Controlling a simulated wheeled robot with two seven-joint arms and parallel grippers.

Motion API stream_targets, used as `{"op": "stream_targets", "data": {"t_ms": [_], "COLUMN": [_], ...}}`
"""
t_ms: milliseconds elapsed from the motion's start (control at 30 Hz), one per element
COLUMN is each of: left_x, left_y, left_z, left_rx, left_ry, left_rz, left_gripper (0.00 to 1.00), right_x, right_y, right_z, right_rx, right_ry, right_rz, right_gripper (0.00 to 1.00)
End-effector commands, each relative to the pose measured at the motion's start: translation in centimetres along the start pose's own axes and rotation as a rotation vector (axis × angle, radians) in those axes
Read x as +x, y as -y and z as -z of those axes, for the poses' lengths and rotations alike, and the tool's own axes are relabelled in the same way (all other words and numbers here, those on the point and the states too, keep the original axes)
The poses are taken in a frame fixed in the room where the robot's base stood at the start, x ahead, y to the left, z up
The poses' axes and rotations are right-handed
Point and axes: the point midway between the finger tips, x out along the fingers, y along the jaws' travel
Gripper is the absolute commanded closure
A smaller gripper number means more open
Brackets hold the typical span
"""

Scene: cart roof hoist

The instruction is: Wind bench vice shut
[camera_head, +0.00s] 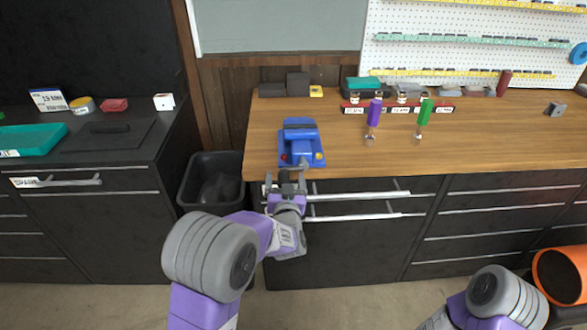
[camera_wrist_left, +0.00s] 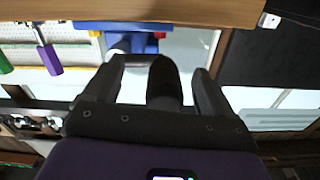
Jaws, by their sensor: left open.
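The blue bench vice (camera_head: 300,146) stands on the wooden bench near its left front corner. Its blue body also shows upside down at the top of the left wrist view (camera_wrist_left: 128,44). My left gripper (camera_head: 286,178) is at the bench's front edge, just in front of the vice. In the left wrist view its two dark fingers (camera_wrist_left: 163,65) are apart, with a dark rounded part between them. I cannot tell whether that part belongs to the vice, and the vice's handle is largely hidden. My right arm shows at the lower right, but its gripper is out of view.
A purple-handled tool (camera_head: 375,114) and a green-handled tool (camera_head: 424,112) stand right of the vice. Drawers with long handles (camera_head: 350,196) lie below the bench. A black bin (camera_head: 211,181) stands left of it. The bench middle is mostly clear.

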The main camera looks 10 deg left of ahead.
Motion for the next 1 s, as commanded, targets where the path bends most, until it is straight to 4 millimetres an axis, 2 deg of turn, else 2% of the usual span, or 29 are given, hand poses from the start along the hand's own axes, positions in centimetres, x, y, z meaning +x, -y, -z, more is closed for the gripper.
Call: {"op": "stream_targets", "data": {"t_ms": [800, 1000], "left_x": [-8.0, -8.9], "left_y": [-0.1, 0.0], "left_z": [0.0, 0.1], "left_rx": [-0.001, 0.000], "left_ry": [0.001, -0.001], "left_rz": [-0.002, -0.001], "left_gripper": [0.15, 0.15], "right_x": [0.1, 0.1], "right_y": [-0.1, -0.1], "right_z": [0.0, 0.0], "right_rx": [0.000, 0.000], "right_ry": [0.000, 0.000], "right_rz": [0.000, 0.000], "right_gripper": [0.57, 0.57]}}
